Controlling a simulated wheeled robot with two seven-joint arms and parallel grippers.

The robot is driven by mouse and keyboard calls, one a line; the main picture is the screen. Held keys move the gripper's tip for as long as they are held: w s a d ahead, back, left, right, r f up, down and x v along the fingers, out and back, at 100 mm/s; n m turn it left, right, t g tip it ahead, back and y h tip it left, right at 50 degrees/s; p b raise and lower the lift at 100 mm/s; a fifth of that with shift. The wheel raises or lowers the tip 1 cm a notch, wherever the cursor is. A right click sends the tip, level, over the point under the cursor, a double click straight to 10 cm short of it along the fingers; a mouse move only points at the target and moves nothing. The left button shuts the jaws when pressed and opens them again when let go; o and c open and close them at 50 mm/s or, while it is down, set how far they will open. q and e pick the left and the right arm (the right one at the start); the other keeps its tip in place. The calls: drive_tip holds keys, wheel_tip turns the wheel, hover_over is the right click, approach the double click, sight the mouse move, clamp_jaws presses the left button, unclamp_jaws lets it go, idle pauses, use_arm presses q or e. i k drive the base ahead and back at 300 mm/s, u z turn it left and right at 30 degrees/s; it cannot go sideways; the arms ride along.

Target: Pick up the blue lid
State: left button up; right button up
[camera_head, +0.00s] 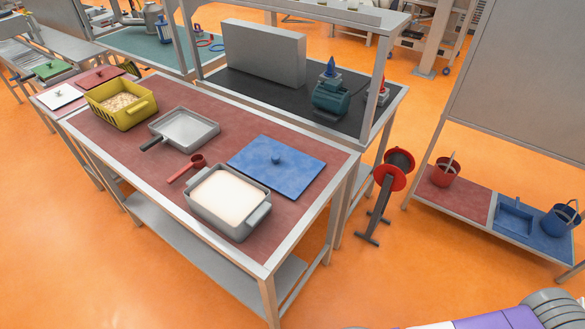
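The blue lid (290,169) is a flat square plate with a small round knob in its middle. It lies flat on the red top of the workbench (115,152), toward the bench's right end. A grey tub (240,226) with a pale filling stands just in front of the lid, close to its near left edge. Part of an arm of mine shows at the bottom right corner, well away from the lid. Neither gripper shows in the head view.
A red scoop (190,168), a grey pan (186,130) and a yellow basket (121,103) stand left of the lid. A dark bench with a shelf frame and a teal machine (331,97) is behind. A red reel stand (386,190) is right of the bench. Orange floor is open in front.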

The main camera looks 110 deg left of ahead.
sight(288, 171)
drive_tip(key=u, duration=1.9)
drive_tip(key=i, duration=1.9)
drive_tip(key=u, duration=2.2)
